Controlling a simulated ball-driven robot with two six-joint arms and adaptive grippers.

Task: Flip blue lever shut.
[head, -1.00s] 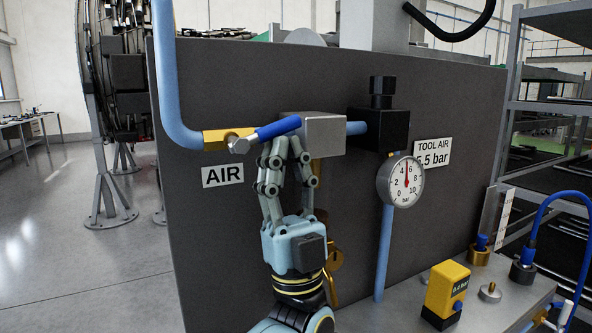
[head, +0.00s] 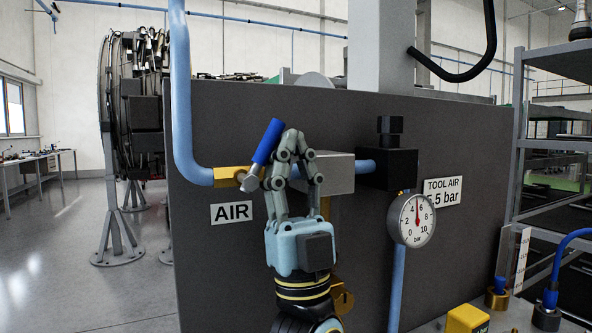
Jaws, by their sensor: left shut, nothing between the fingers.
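The blue lever (head: 266,142) sits on the brass valve (head: 227,177) in the light blue air pipe, above the AIR label (head: 231,213). It is tilted steeply, its blue end up and leaning right, its metal end low at the valve. My left gripper (head: 297,150) is shut and empty, its fingers raised at the right of the lever, beside or touching it; I cannot tell which. The fingers cover part of the grey block (head: 335,173) on the pipe. My right gripper is not in view.
A dark panel (head: 470,130) stands behind the pipework. A pressure gauge (head: 411,220) and a black regulator (head: 387,168) are to the right of my gripper. A yellow box (head: 467,319) and blue hose fittings are low at the right.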

